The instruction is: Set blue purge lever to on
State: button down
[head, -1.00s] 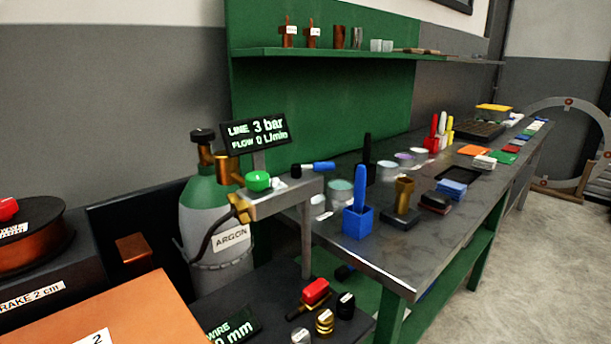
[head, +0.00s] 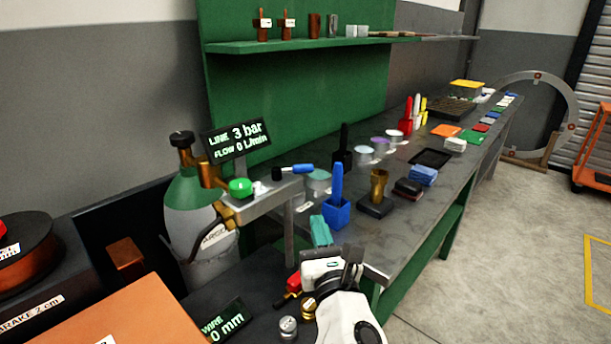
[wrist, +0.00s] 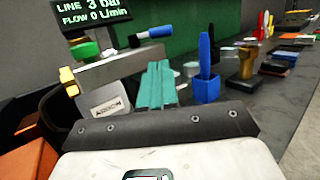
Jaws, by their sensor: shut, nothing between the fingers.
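The blue purge lever (head: 300,169) lies roughly level on top of the metal valve bracket (head: 262,203), its blue handle pointing right from a black pivot. In the wrist view the lever (wrist: 154,32) shows beyond the fingers, near the top. A display (head: 238,138) above the bracket reads line 3 bar, flow 0 L/min. A green knob (head: 240,187) sits to the lever's left. My gripper (head: 319,220), with teal fingers, is below and right of the lever in the head view, apart from it. The fingers (wrist: 159,66) are together and empty.
A blue holder (head: 336,213) with a blue upright piece stands on the long bench just behind my gripper. A brass piece (head: 378,187) stands right of it. A gas cylinder (head: 185,213) is left of the bracket. Small spools and a red item sit below.

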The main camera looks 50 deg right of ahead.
aim_at(307, 171)
jog(key=p+x, duration=0.1)
jog(key=x, duration=1.2)
jog(key=shift+w+d+r, duration=0.1)
jog(key=shift+w+d, duration=0.05)
jog(key=shift+w, duration=0.05)
jog(key=shift+w+d, duration=0.1)
jog(key=shift+w+d+r+p, duration=0.15)
jog(key=shift+w+d+p, duration=0.25)
jog(key=shift+d+p, duration=0.4)
jog(key=shift+w+d, duration=0.35)
jog(key=shift+d, duration=0.1)
jog(key=shift+f, duration=0.25)
